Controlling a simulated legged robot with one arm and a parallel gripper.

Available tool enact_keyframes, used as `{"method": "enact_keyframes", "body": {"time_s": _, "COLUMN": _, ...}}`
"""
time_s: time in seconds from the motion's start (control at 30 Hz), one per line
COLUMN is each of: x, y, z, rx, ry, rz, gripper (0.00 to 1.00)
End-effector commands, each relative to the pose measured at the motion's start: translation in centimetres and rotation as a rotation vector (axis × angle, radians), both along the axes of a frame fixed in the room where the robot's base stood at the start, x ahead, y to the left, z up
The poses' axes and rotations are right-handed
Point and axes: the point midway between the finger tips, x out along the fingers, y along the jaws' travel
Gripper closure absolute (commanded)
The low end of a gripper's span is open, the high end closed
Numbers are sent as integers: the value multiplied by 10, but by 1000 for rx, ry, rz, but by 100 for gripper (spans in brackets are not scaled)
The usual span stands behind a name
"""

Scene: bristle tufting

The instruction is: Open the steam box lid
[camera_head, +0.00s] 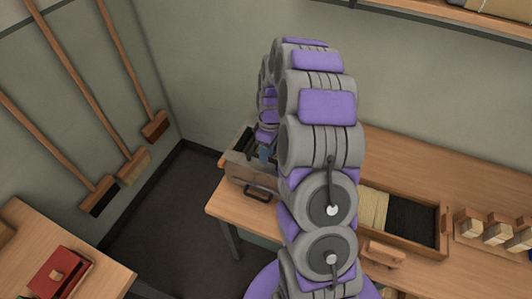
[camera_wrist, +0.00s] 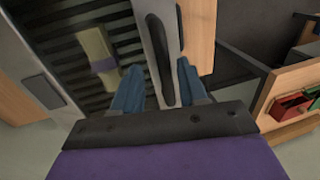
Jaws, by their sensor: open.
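The steam box (camera_head: 245,172) stands at the left end of the workbench, with a dark top area and a black handle (camera_head: 257,193) on its front. In the wrist view the handle (camera_wrist: 160,62) runs along a pale grey panel (camera_wrist: 144,12), beside dark slats (camera_wrist: 60,45). My gripper (camera_wrist: 158,78) is open, its blue fingers on either side of the handle's near end, apart from it as far as I can see. In the head view my gripper (camera_head: 266,153) is partly hidden by my arm. I cannot tell which part is the lid.
A pale bundle with a purple band (camera_wrist: 98,55) lies over the slats. A wooden tray (camera_head: 443,228) of pale and black bristles and several brushes (camera_head: 497,233) are on the workbench at right. A red box (camera_head: 60,272) sits on another table.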

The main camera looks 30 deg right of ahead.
Motion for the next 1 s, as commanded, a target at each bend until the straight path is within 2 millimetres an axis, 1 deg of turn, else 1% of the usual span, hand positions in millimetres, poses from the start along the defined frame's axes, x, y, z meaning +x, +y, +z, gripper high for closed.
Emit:
{"method": "enact_keyframes", "body": {"time_s": 0.1, "x": -1, "y": 2, "z": -5, "rx": 0, "ry": 2, "rz": 0, "gripper": 58}}
{"method": "enact_keyframes", "body": {"time_s": 0.37, "x": -1, "y": 5, "z": -5, "rx": -3, "ry": 1, "rz": 2, "gripper": 58}}
{"method": "enact_keyframes", "body": {"time_s": 0.8, "x": -1, "y": 2, "z": -5, "rx": -2, "ry": 1, "rz": 1, "gripper": 100}}
{"method": "enact_keyframes", "body": {"time_s": 1.0, "x": -1, "y": 1, "z": -5, "rx": -3, "ry": 1, "rz": 2, "gripper": 100}}
